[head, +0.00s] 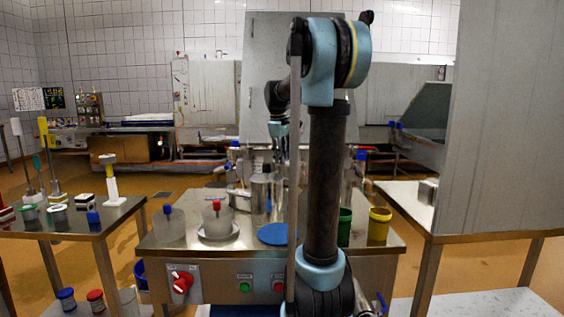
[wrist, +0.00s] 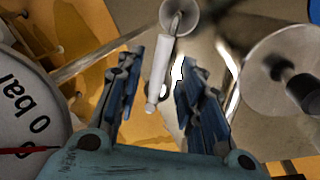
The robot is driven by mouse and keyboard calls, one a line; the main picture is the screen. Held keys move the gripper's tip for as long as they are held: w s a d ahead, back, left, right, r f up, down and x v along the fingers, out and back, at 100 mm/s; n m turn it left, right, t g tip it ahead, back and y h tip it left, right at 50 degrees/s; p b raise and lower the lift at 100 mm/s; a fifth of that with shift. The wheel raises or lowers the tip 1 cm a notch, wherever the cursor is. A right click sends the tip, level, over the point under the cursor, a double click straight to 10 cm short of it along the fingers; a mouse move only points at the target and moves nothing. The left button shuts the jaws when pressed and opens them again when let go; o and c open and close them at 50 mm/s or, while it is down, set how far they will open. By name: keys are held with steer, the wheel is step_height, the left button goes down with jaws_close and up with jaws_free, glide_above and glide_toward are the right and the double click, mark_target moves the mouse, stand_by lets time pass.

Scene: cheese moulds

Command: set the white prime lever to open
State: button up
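The white prime lever (wrist: 159,78) shows in the wrist view as a slim white handle below a round metal fitting (wrist: 180,16). My gripper (wrist: 157,66) is open, with one blue-padded finger on each side of the lever. A gap shows between the lever and each finger, so it is not gripped. I cannot tell how far the lever reaches between the fingers in depth. In the head view my arm hides the lever, and my gripper cannot be made out clearly.
A pressure gauge (wrist: 22,98) marked "bar" is close on the left in the wrist view. A round metal part with a black knob (wrist: 306,88) is on the right. In the head view, the steel bench (head: 215,262) holds moulds, a yellow cup (head: 379,226) and a blue disc (head: 272,234).

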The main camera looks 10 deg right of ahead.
step_height(320, 180, up, 10)
steer(key=s+a, duration=0.1)
steer(key=shift+a, duration=0.2)
steer(key=shift+s, duration=0.1)
steer(key=shift+c, duration=0.4)
